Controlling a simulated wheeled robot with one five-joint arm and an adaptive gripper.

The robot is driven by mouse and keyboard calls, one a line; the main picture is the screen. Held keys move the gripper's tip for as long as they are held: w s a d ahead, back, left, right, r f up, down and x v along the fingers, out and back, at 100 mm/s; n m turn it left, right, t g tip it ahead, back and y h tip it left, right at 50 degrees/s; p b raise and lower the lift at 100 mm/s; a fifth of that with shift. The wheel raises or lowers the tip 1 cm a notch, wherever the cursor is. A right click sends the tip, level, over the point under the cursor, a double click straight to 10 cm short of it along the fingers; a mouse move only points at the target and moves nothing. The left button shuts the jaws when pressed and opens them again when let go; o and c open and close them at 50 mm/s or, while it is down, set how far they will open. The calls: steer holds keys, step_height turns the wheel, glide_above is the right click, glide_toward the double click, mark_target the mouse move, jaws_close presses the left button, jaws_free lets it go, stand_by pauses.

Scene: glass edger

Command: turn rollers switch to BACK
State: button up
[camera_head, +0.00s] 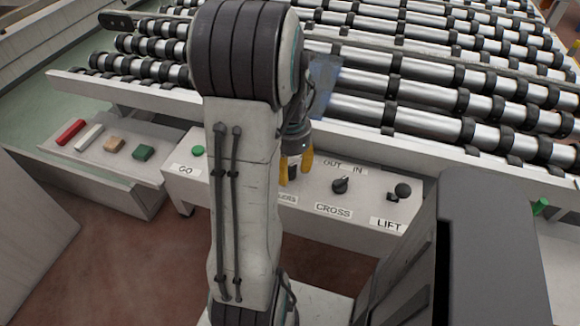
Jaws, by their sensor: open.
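My gripper (295,172) is open, with its yellow fingers pointing down over the white control panel (378,168). A dark part shows between the fingers; I cannot tell whether it is the rollers switch or part of my gripper. A partly covered label (287,198) lies just below the fingers, and only its last letters show. The rollers switch's setting and its BACK mark are hidden by my arm and gripper. I cannot tell whether the fingers touch the switch.
Right of my gripper are the black CROSS knob (340,185), marked OUT and IN, and the LIFT knob (402,191). A green GO button (198,150) is at the left. Metal rollers (400,83) run behind. Several coloured blocks lie on the left ledge (100,169).

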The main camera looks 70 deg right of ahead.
steer(key=shift+o, duration=0.3)
jaws_close()
steer(key=shift+n, duration=0.3)
steer(key=n+b, duration=0.1)
steer(key=n, duration=0.5)
steer(key=shift+d, duration=0.1)
steer(key=n, duration=0.7)
steer(key=shift+d, duration=0.15)
steer(key=shift+n, duration=0.3)
stand_by(0.3)
steer(key=shift+c, duration=0.3)
jaws_free()
steer(key=shift+r, duration=0.1)
